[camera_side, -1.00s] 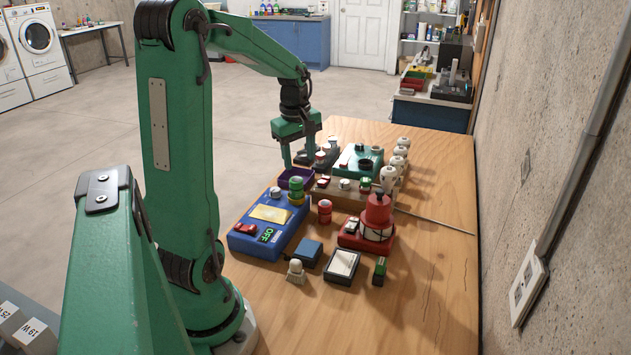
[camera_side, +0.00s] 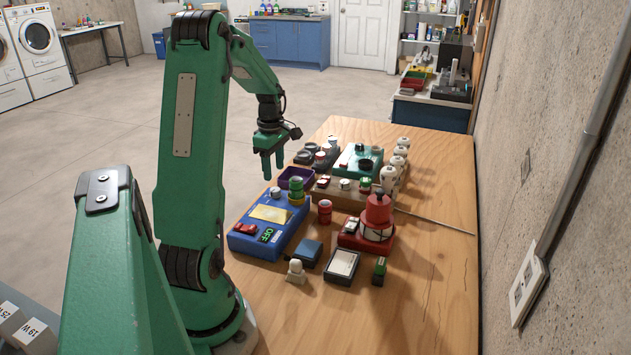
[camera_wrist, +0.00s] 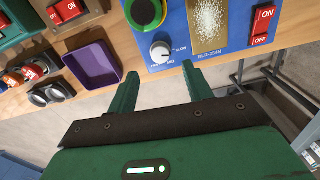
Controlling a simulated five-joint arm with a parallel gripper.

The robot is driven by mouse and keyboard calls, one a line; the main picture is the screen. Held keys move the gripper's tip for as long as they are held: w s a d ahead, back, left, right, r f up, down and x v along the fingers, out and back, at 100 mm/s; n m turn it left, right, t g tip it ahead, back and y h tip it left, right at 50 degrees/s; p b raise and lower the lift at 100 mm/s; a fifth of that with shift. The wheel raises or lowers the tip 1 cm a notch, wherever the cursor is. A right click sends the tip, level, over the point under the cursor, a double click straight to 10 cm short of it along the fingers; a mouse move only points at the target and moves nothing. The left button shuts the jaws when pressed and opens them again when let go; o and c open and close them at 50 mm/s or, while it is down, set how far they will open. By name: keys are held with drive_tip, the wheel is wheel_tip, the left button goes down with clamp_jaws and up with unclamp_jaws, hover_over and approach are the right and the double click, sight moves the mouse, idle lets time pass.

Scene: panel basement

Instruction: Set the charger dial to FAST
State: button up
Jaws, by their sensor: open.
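A blue box (camera_side: 270,228) with a dial, a yellowish plate and a red switch lies on the wooden table. Its small round dial (camera_side: 276,192) is at the far left end, and shows as a white knob in the wrist view (camera_wrist: 160,51). The tiny labels around the dial are too small to read surely, so its setting is unclear. My gripper (camera_side: 272,165) is open and empty, fingers down, above the dial end of the box. In the wrist view, the dial appears just beyond and between my fingertips (camera_wrist: 159,72), apart from them.
A green cylinder (camera_side: 296,187) stands on the box near the dial. A purple tray (camera_side: 294,173) is just behind. A red can (camera_side: 325,210) and a red-based device (camera_side: 376,220) stand to the right.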

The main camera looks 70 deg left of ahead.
sight(275, 189)
drive_tip(key=shift+f, duration=3.2)
drive_tip(key=c, duration=1)
